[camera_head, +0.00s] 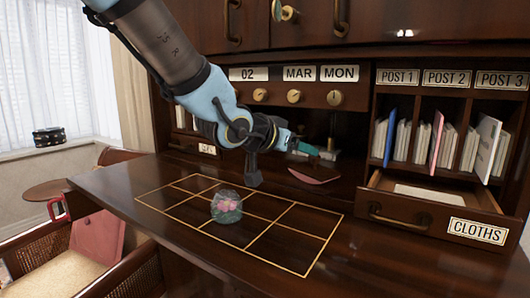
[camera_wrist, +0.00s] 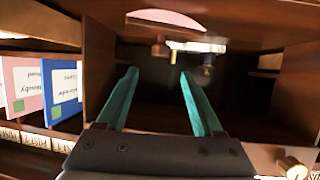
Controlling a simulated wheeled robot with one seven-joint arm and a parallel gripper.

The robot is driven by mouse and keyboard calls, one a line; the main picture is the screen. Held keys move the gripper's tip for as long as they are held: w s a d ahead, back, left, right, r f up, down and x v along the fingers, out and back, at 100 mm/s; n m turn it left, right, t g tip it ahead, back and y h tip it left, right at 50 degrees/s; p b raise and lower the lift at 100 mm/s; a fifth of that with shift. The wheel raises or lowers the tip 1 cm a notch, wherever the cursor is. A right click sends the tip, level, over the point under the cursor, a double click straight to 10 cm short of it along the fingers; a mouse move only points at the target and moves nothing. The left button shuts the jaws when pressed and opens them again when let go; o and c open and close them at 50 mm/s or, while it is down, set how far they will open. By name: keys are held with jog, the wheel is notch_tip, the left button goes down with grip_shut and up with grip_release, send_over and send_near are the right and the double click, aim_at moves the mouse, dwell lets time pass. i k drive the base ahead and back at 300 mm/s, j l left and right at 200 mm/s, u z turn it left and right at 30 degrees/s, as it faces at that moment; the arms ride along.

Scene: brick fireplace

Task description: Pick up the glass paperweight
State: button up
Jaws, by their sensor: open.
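The glass paperweight (camera_head: 227,206) is a clear, rounded piece with pink and green inside. It sits on the dark wooden desk top (camera_head: 140,184), within a gold-lined grid, and is not visible in the wrist view. My gripper (camera_head: 316,152) is above the back of the desk, behind and to the right of the paperweight and well apart from it. Its teal fingers also show in the wrist view (camera_wrist: 158,78), spread apart with nothing between them, pointing into a dark compartment.
A pink curved object (camera_head: 314,176) lies at the back of the desk. At right, an open drawer (camera_head: 452,222) labelled CLOTHS juts out below slots of upright folders (camera_head: 437,140). A chair (camera_head: 92,245) stands at left. The grid around the paperweight is otherwise clear.

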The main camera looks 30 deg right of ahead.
aim_at(227, 206)
jog(key=k, duration=2)
